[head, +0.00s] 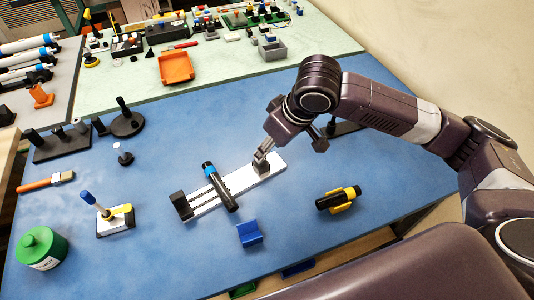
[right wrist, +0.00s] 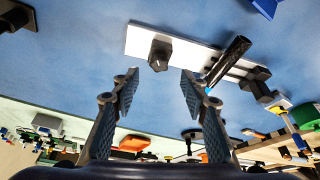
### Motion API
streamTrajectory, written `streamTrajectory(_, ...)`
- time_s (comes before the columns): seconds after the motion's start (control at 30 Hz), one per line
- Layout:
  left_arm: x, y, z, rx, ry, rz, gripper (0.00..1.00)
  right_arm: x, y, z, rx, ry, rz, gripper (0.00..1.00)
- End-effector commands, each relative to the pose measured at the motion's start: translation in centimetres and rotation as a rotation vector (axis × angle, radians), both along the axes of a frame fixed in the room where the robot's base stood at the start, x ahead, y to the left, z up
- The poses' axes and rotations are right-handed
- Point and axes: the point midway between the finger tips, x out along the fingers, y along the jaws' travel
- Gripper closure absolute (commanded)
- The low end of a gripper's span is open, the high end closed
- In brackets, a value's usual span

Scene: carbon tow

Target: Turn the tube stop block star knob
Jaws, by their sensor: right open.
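A white rail (head: 240,184) lies on the blue table, with a dark block (head: 181,204) at its left end and a grey block (head: 263,169) at its right end. A black tube with a blue band (head: 220,187) lies across the rail. In the right wrist view, a dark knob-like part (right wrist: 160,54) stands on the rail (right wrist: 138,38); its star shape is not clear. My right gripper (right wrist: 160,82) is open and empty, its fingertips just short of that part and on either side of its line. In the head view my right gripper (head: 265,150) is by the grey block, partly hidden.
A blue cradle (head: 249,234) and a black-and-yellow cylinder (head: 338,199) lie near the front edge. A green jar (head: 40,248), a brush (head: 46,182) and black stands (head: 62,143) are at left. An orange tray (head: 176,67) sits at the back. Blue table around the rail is mostly clear.

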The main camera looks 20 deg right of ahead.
Motion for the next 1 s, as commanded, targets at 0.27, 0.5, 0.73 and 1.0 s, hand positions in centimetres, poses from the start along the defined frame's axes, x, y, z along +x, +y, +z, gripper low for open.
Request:
streamTrajectory(0.27, 0.0, 0.8, 0.1, 0.01, 0.0, 0.003, 0.6, 1.5, 0.8, -4.1, -0.001, 0.001, -0.001, 0.59)
streamTrajectory(0.5, 0.0, -0.2, 0.0, -0.002, 0.0, 0.001, 0.6, 2.1, 1.0, -5.5, -0.001, -0.002, -0.001, 0.59)
streamTrajectory(0.73, -0.1, -0.8, 0.0, -0.009, 0.001, -0.002, 0.6, 2.1, 1.0, -5.5, -0.001, -0.003, -0.001, 0.6)
streamTrajectory(1.0, -0.1, -0.6, 0.0, -0.006, 0.001, -0.003, 0.6, 2.1, 1.0, -5.5, -0.001, -0.003, -0.001, 0.9)
